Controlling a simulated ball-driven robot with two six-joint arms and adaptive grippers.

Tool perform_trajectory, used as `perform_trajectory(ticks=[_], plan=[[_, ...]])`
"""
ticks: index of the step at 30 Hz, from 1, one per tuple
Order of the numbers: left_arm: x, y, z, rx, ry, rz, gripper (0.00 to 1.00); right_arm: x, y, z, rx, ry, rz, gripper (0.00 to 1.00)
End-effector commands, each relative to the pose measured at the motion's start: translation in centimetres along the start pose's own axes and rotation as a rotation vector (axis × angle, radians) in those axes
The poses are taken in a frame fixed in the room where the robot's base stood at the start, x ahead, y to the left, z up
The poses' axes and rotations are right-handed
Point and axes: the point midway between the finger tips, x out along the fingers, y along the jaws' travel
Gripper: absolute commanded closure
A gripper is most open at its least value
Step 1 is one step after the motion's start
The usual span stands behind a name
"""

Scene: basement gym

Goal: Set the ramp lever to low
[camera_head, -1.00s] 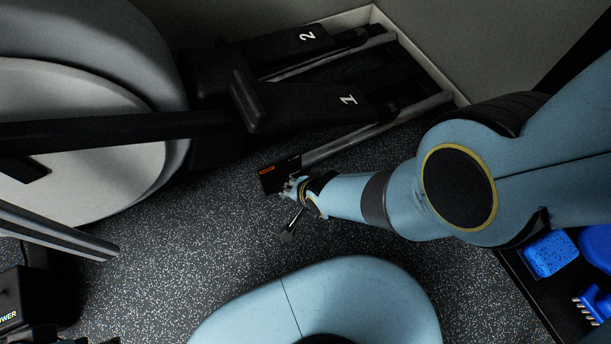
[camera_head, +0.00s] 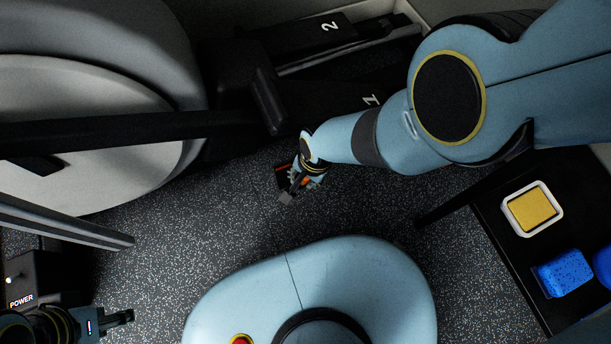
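A small dark box with a red-orange mark (camera_head: 281,178) is low on the floor by the pedal machine, mostly covered by my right gripper. I take it for the ramp lever's housing; the lever and its setting cannot be made out. My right gripper (camera_head: 293,188) is at the box, its wrist bent over it. A small grey block (camera_head: 286,198) shows there; I cannot tell if it is a fingertip or the lever's end. My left gripper (camera_head: 122,318) is at the bottom left, away from the box, and its finger gap is unclear.
A box labelled POWER (camera_head: 35,275) stands at left. Speckled floor lies between.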

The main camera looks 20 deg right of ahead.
Motion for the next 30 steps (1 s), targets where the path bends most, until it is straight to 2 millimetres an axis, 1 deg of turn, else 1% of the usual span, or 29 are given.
perform_trajectory(ticks=[1, 10, 11, 15, 30], plan=[[0.01, 0.02, 0.02, 0.000, -0.001, 0.000, 0.66, -0.14, -0.46, -0.64, -0.001, 0.010, -0.008, 1.00], [-0.03, 0.03, 0.10, 0.000, -0.003, 0.001, 0.66, -0.20, -0.52, -0.65, -0.001, 0.010, -0.009, 1.00], [-0.03, 0.03, 0.11, 0.000, -0.003, 0.001, 0.66, -0.20, -0.53, -0.65, -0.001, 0.010, -0.009, 0.73], [-0.04, 0.04, 0.15, 0.000, -0.004, 0.001, 0.66, -0.17, -0.43, -0.49, -0.001, 0.007, -0.006, 0.55], [-0.03, 0.05, 0.11, -0.001, -0.002, 0.001, 0.66, -0.08, -0.13, -0.10, 0.000, 0.001, 0.000, 0.54]])
